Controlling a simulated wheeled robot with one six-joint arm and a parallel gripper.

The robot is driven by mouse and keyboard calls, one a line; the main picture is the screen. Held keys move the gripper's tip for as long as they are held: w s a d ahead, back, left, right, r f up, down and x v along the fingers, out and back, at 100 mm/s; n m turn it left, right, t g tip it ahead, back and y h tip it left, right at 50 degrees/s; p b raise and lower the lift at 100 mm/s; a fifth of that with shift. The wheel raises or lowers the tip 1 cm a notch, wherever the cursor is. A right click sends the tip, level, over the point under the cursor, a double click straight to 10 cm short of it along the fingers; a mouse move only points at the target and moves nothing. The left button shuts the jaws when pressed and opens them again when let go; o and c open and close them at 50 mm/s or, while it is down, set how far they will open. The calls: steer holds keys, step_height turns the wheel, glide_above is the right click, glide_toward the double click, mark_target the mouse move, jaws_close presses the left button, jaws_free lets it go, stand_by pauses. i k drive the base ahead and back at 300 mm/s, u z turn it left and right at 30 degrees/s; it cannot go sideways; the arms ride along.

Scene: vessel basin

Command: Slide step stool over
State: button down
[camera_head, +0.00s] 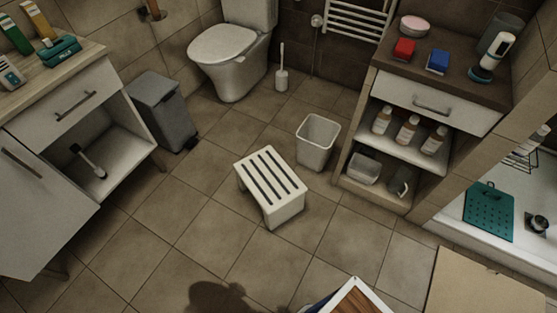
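A white step stool (285,205) with dark slots across its top stands upright on the tiled floor near the middle of the view. No gripper touches it in this view. My gripper is not in view. A dark shadow lies on the floor at the bottom, left of centre.
A white waste bin (318,143) stands just behind and right of the stool. A grey pedal bin (163,108), toilet (228,50) and toilet brush (282,75) are further back. A shelf unit (385,188) stands right, a cabinet (45,205) left. Floor left of the stool is clear.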

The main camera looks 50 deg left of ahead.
mark_target(280, 193)
steer(key=u, duration=0.35)
steer(key=i, duration=0.9)
steer(key=u, duration=1.4)
steer(key=i, duration=0.7)
steer(key=u, duration=0.7)
